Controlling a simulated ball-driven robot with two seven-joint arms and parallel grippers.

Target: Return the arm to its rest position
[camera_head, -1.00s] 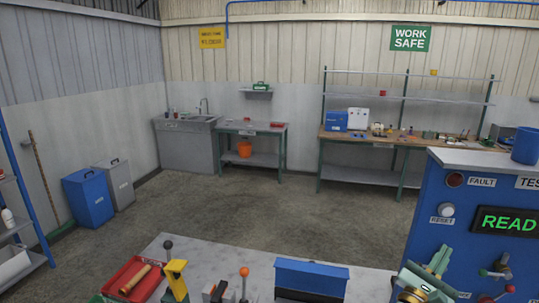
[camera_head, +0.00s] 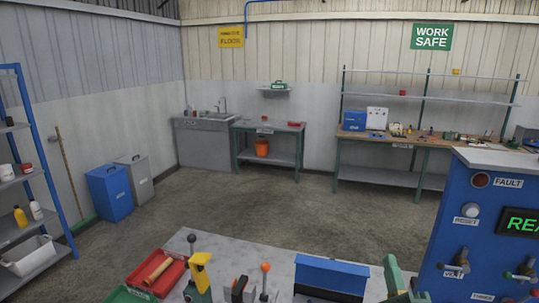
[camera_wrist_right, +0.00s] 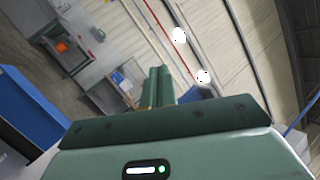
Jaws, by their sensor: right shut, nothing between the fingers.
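My right gripper (camera_head: 393,277) shows at the bottom of the head view as green parts, partly cut off by the lower edge. It is in front of the right end of the grey table (camera_head: 230,250), left of the blue test cabinet (camera_head: 468,205). In the right wrist view its two green fingers (camera_wrist_right: 158,87) lie together, shut, with nothing between them. They stand clear of any object.
The table carries a red tray (camera_head: 142,285), a yellow-topped stand (camera_head: 201,261), orange- and black-knobbed levers and a blue block (camera_head: 330,275). The cabinet has valves on its front. A shelf rack (camera_head: 35,170) stands at left. Open floor lies beyond the table.

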